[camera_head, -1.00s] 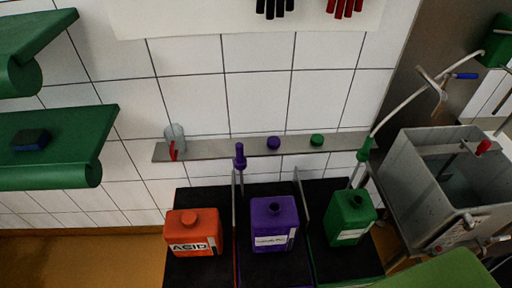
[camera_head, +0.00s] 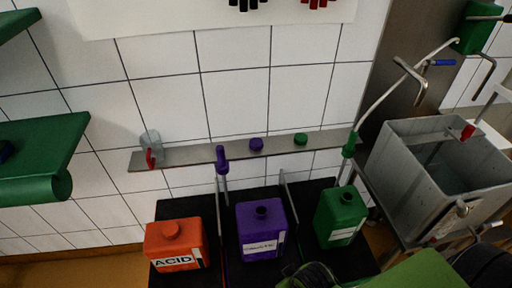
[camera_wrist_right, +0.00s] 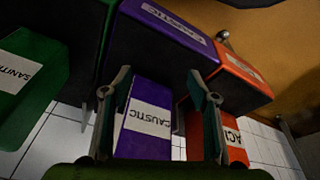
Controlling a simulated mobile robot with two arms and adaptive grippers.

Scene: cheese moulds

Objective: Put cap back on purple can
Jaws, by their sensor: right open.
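The purple can (camera_head: 262,230) stands upright with its neck open, between an orange and a green can. A purple cap (camera_head: 256,144) lies on the wall shelf (camera_head: 190,155) behind it. My right arm comes in at the bottom right of the head view. In the right wrist view my right gripper (camera_wrist_right: 159,75) is open. The purple can (camera_wrist_right: 147,120) shows between its fingers, beyond them; I cannot tell how far away. I see nothing held. My left gripper is not in view.
The orange can (camera_head: 174,245) stands left and the green can (camera_head: 340,215) right. A green cap (camera_head: 301,139) and a clear jug (camera_head: 150,147) are on the shelf. A purple-topped lance (camera_head: 221,158) stands behind the cans. A metal sink (camera_head: 405,165) is at right.

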